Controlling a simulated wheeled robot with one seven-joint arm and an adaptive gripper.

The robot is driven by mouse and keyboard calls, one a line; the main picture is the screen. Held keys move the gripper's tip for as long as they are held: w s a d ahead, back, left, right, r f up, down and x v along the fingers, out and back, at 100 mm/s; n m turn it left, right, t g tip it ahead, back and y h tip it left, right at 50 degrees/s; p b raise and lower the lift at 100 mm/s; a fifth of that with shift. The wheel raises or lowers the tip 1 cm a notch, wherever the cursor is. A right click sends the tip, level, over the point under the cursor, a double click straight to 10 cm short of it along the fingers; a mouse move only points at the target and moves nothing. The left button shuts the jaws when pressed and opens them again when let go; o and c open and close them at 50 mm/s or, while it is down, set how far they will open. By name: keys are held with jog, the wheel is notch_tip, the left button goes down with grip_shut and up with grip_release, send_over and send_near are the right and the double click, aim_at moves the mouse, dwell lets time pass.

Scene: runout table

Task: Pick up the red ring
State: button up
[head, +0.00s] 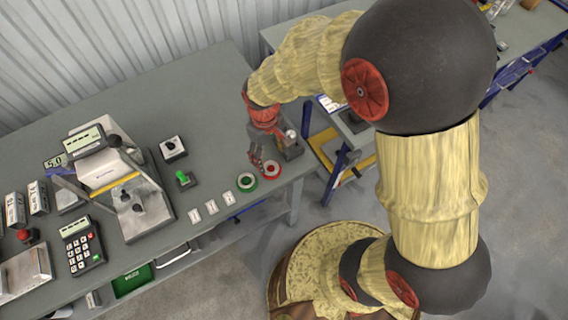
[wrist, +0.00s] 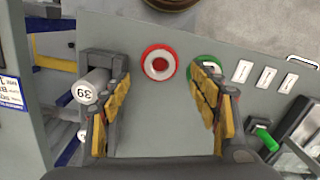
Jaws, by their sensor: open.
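The red ring (wrist: 146,54) lies on the grey table near its edge, with a white inner band and a red centre. In the head view the red ring (head: 271,168) sits at the table's front right, just right of the green ring (head: 247,182). My gripper (head: 256,160) hangs close above the rings there. In the wrist view my gripper (wrist: 161,120) is open, with nothing between its yellow-padded fingers. The red ring lies ahead of the fingertips, between their lines. The green ring (wrist: 209,62) is partly hidden behind the right finger.
White labels (wrist: 265,78) lie along the table edge. A green-levered switch (head: 185,180) and a weighing device (head: 125,195) stand further left. Bare table (wrist: 160,18) lies around the red ring.

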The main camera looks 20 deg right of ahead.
aim_at(269, 168)
jog(key=shift+w+a+f+n+t, duration=0.15)
jog(key=shift+w+f+n+t, duration=0.15)
jog(key=shift+w+f, duration=0.4)
jog(key=f, duration=0.2)
jog(key=f+b, duration=0.1)
jog(key=f, duration=0.2)
jog(key=shift+s+a+f, duration=0.1)
jog(key=shift+s+f, duration=0.25)
jog(key=shift+c, duration=0.7)
jog(key=c, duration=1.1)
jog(key=shift+r, duration=0.1)
jog(key=shift+c, duration=0.5)
